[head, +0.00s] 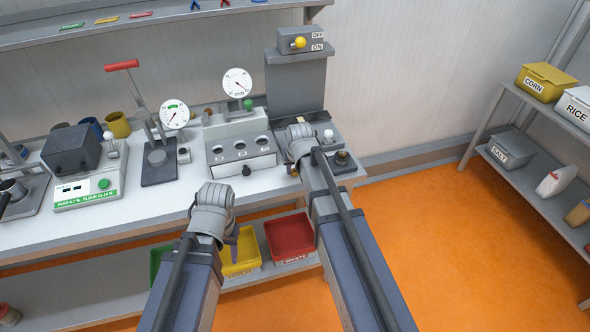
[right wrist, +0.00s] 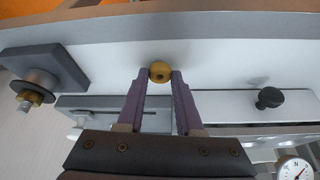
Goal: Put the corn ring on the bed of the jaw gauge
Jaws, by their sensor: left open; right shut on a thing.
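The corn ring (right wrist: 160,71) is a small yellow-brown ring with a dark hole. In the right wrist view it sits between the tips of my right gripper (right wrist: 160,77), whose purple fingers are shut on it over the white bench top near its front edge. In the head view the right hand (head: 299,139) hides the ring. My left gripper (head: 233,240) is open, low by the bench front.
A dark block with a brass post (head: 343,160) stands right of the right hand. A tall grey column with a yellow-knobbed switch (head: 299,43) rises behind it. A red-handled press (head: 158,158) and a scale (head: 88,188) stand left. Yellow (head: 242,262) and red (head: 290,238) bins sit below.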

